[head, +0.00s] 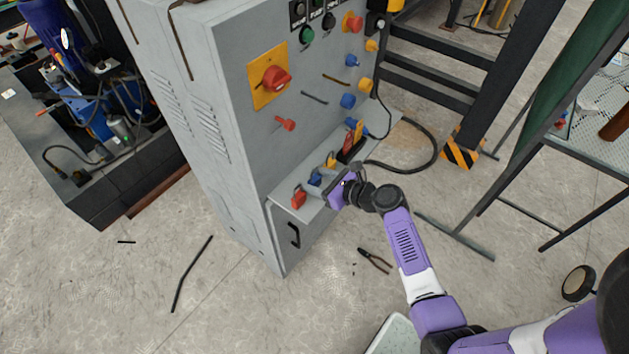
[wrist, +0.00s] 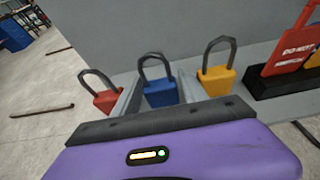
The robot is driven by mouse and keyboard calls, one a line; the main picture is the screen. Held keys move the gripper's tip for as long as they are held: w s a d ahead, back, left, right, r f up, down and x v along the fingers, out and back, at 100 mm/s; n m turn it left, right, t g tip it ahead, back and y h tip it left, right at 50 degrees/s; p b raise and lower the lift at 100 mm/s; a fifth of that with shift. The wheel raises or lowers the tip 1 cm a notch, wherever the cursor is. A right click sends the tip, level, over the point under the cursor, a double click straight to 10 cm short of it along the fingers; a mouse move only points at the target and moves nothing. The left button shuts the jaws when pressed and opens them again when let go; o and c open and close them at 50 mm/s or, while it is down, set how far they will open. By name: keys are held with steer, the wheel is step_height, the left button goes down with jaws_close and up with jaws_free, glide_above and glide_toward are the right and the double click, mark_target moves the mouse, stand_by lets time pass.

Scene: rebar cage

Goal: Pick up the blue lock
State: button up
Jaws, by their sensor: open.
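The blue lock (wrist: 161,93) stands upright on the cabinet's ledge, its dark shackle up, in the middle of the wrist view. In the head view the blue lock (head: 315,178) is small, just left of my gripper (head: 328,187). In the wrist view my gripper (wrist: 157,92) is open, with one grey finger on each side of the blue lock. The finger tips reach about level with its body. I cannot tell whether they touch it. A red lock (wrist: 106,101) is just left of the left finger. A yellow lock (wrist: 216,81) is just right of the right finger.
The grey cabinet (head: 237,130) rises behind the ledge (head: 291,208), with knobs and switches on its face. A red tag in a black holder (wrist: 272,83) stands right of the yellow lock. Pliers (head: 374,261) and bars (head: 192,273) lie on the floor.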

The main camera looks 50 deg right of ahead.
steer(key=shift+x, duration=1.1)
jaws_close()
step_height(320, 180, up, 10)
steer(key=p, duration=0.2)
